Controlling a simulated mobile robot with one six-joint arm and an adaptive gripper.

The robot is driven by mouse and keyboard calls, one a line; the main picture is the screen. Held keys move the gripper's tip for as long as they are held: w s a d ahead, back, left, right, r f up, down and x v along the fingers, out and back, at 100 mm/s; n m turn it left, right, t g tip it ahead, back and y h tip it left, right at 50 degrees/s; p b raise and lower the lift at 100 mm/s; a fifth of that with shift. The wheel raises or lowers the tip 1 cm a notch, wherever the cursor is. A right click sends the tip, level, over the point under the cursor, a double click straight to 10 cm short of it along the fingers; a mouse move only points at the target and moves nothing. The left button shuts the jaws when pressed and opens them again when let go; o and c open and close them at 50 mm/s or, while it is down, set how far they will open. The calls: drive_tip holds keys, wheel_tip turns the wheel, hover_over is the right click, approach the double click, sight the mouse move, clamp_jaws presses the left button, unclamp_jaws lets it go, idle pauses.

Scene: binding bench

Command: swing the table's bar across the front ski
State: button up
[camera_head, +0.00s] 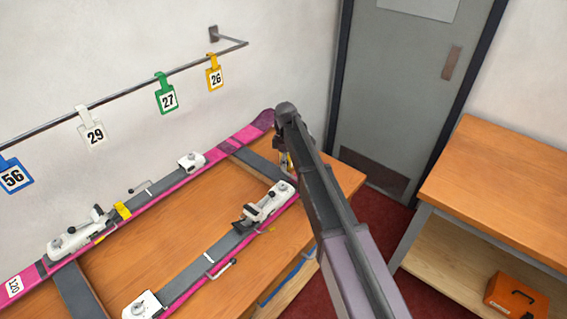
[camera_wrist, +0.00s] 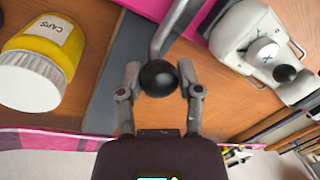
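In the wrist view, the bar (camera_wrist: 168,38) is a grey metal rod ending in a round black knob (camera_wrist: 158,78). My gripper (camera_wrist: 160,72) has its fingers apart, one on each side of the knob. A small gap shows at the right finger; whether the left one touches, I cannot tell. In the head view, the front ski (camera_head: 190,289) is pink and lies along the near side of the table (camera_head: 140,232), with white bindings on it. My arm hides its right end, the bar and most of my gripper. Pink ski surface (camera_wrist: 200,22) also shows in the wrist view.
A rear pink ski (camera_head: 222,147) lies along the wall side. A yellow jar (camera_wrist: 50,45) labelled CAPS lies left of my gripper in the wrist view; a white binding (camera_wrist: 250,42) is at right. A wooden bench (camera_head: 500,180) with an orange toolbox (camera_head: 515,297) stands at right.

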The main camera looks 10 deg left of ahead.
drive_tip(key=o, duration=0.4)
drive_tip(key=shift+s, duration=0.15)
drive_tip(key=shift+c, duration=0.2)
